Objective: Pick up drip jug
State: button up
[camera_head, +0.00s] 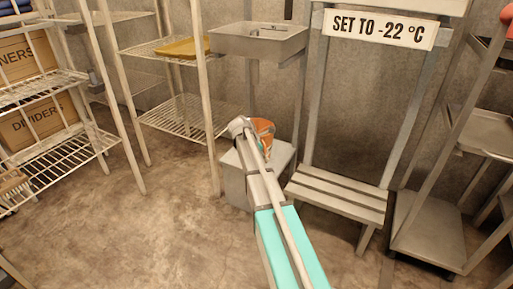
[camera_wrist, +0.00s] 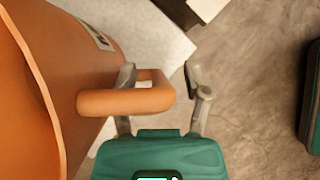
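The orange drip jug (camera_head: 264,128) stands on a pale grey box behind my arm, which hides part of it. In the wrist view the jug (camera_wrist: 100,60) fills the left side, with its loop handle (camera_wrist: 125,101) reaching right between my fingers. My gripper (camera_wrist: 160,74) is open around the handle's outer end. The left finger appears to pass behind the handle's near bar, at its opening. The right finger is outside the handle, with a visible gap. In the head view my arm hides the fingers.
The pale grey box (camera_head: 235,184) stands on the floor beside a slatted bench (camera_head: 335,197). A grey basin (camera_head: 258,42) is above and behind the jug. Wire shelves (camera_head: 188,117) stand left, and a metal cart (camera_head: 430,228) right. The floor at front left is clear.

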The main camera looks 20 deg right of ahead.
grip_shut()
jog(key=shift+r, duration=0.2)
dwell(0.4)
notch_tip(320, 180, up, 2)
jog(key=p, duration=0.3)
jog(key=shift+r, duration=0.2)
jog(key=s+r+p, duration=1)
jog(key=s, duration=0.4)
jog(key=shift+d, duration=0.35)
jog(key=shift+r, duration=0.1)
